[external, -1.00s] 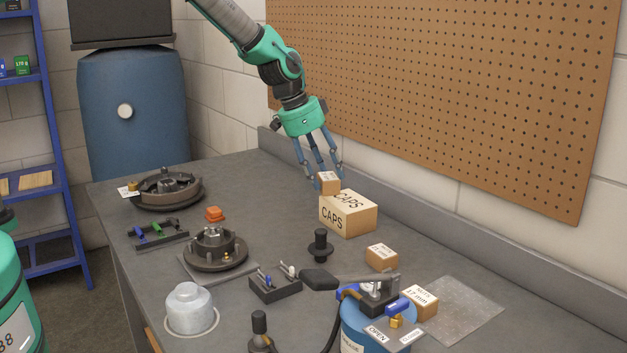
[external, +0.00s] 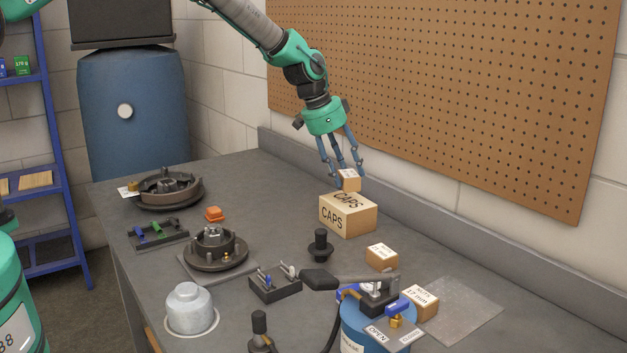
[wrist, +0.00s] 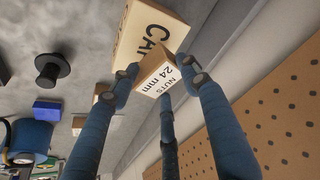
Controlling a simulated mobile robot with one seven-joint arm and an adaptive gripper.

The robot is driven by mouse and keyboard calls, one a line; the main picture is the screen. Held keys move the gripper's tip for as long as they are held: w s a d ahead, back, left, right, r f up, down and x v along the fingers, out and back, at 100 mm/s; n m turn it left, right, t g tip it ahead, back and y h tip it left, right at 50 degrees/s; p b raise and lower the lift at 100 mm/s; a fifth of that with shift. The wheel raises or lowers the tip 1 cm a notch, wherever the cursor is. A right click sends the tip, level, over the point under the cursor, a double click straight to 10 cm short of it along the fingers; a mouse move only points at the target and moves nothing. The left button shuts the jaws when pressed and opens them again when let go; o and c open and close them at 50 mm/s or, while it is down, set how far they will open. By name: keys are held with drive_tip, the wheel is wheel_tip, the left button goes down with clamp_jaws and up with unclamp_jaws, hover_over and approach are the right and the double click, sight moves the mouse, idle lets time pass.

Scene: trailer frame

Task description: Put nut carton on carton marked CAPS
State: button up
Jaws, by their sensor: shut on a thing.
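My gripper (external: 347,175) is shut on a small brown nut carton (external: 349,181), whose label reads "NUTS 24 mm" in the wrist view (wrist: 157,76). The fingers show around the carton in the wrist view (wrist: 160,84). The larger carton marked CAPS (external: 347,217) stands on the bench. In the external view the held carton is at the far upper edge of the CAPS carton, seemingly above it. I cannot tell whether they touch. The wrist view shows the CAPS carton (wrist: 130,40) partly hidden behind the held carton.
Two other small cartons sit to the right, one (external: 381,257) nearer the CAPS carton and one marked 17 mm (external: 422,302) by a metal sheet (external: 465,312). A black knob-shaped part (external: 320,246) stands in front. A pegboard (external: 450,95) hangs on the wall behind.

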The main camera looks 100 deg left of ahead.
sight(342, 173)
drive_tip(key=shift+f, duration=1.65)
drive_tip(key=shift+f+b, duration=0.1)
drive_tip(key=shift+b, duration=0.2)
drive_tip(key=o, duration=1.4)
drive_tip(key=shift+c, duration=0.2)
drive_tip(key=p+v, duration=0.1)
drive_tip(key=v, duration=1.1)
drive_tip(key=shift+d, duration=0.15)
